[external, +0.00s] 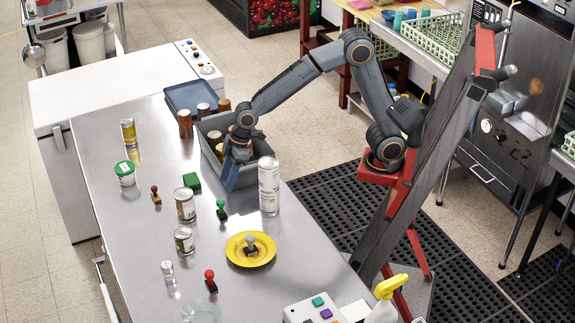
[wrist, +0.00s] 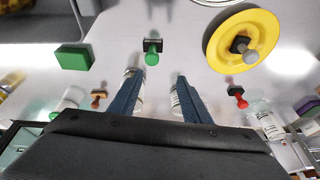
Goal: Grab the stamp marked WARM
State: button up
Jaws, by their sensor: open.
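Several stamps stand on the steel counter (external: 130,235), and I cannot read a WARM marking on any. A green stamp (external: 221,209) stands near the counter's middle; in the wrist view the green stamp (wrist: 152,52) lies beyond the gap between my fingertips. A brown stamp (external: 156,194) is further left, also in the wrist view (wrist: 98,97). A red stamp (external: 210,281) is near the front, also in the wrist view (wrist: 237,94). A grey-knobbed stamp (external: 251,243) sits on a yellow plate (external: 233,256). My gripper (external: 229,180) is open and empty, above the counter by the grey bin.
The grey bin (external: 205,128) holds cans. A spray bottle (external: 385,300) is front right.

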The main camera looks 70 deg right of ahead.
jog(key=s+a+n+y, duration=0.1)
jog(key=s+a+n, duration=0.1)
jog(key=a, duration=0.8)
jog(key=s+a+f+n+y, duration=0.1)
jog(key=s+a+n, duration=0.1)
jog(key=a, duration=0.9)
jog(key=s+a+f+n+y, duration=0.1)
jog(key=s+a, duration=0.2)
jog(key=a, duration=0.8)
jog(key=shift+s+a+f+n+p, duration=0.1)
jog(key=shift+a+f+n+p, duration=0.05)
jog(key=shift+n+p, duration=0.25)
send_near(207, 291)
jog(key=r, duration=0.1)
jog(key=w+a+r, duration=0.1)
jog(key=shift+w+a+r, duration=0.1)
jog(key=shift+w+r, duration=0.1)
jog(key=shift+r, duration=0.15)
jog(key=shift+f, duration=0.3)
jog(key=shift+s+p+x, duration=0.2)
jog(key=shift+p+x, duration=0.55)
jog(key=shift+x, duration=1.15)
jog(key=shift+s+p+x, duration=0.15)
jog(key=shift+p+x, duration=0.55)
jog(key=shift+x, duration=1.15)
jog(key=shift+f, duration=0.15)
jog(key=c, duration=1)
